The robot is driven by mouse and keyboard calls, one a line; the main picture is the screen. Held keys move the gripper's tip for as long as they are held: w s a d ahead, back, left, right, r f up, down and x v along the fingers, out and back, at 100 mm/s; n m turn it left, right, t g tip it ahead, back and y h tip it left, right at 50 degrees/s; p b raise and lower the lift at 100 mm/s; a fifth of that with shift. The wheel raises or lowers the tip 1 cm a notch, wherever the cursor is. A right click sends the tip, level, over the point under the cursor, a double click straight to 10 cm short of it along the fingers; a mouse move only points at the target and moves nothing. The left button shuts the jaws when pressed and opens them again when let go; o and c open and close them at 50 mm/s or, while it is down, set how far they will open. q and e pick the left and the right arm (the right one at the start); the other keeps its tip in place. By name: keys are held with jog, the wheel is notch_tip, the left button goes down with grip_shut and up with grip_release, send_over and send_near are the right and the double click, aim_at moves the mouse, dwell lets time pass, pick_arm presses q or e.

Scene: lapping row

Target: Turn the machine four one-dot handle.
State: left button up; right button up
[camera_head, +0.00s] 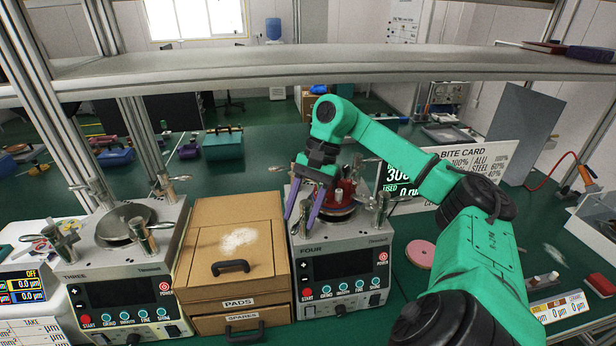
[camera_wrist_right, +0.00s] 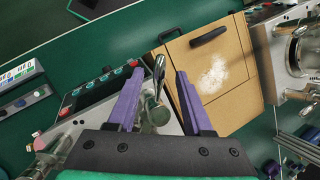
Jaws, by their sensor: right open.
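Machine four (camera_head: 345,250) is a grey box labelled FOUR with a dark screen and a row of buttons. Metal handles stand on its top; one (camera_head: 381,208) shows at the right. A red piece (camera_head: 338,194) sits on its round plate, partly hidden by my arm. My right gripper (camera_head: 303,214) points down over the machine's left front top, open. In the right wrist view a metal handle (camera_wrist_right: 158,82) shows between the open purple fingers (camera_wrist_right: 160,72); whether they touch it I cannot tell. No dot marks are readable. My left gripper is out of view.
Cardboard drawers (camera_head: 238,262) stand close at the left of machine four, with machine three (camera_head: 125,275) beyond. A pink disc (camera_head: 420,253) lies at the right, before a bite card board (camera_head: 450,170). A shelf (camera_head: 300,64) crosses above the back.

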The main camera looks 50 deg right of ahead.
jog(key=p+v, duration=0.7)
jog(key=v, duration=0.7)
jog(key=shift+f, duration=0.1)
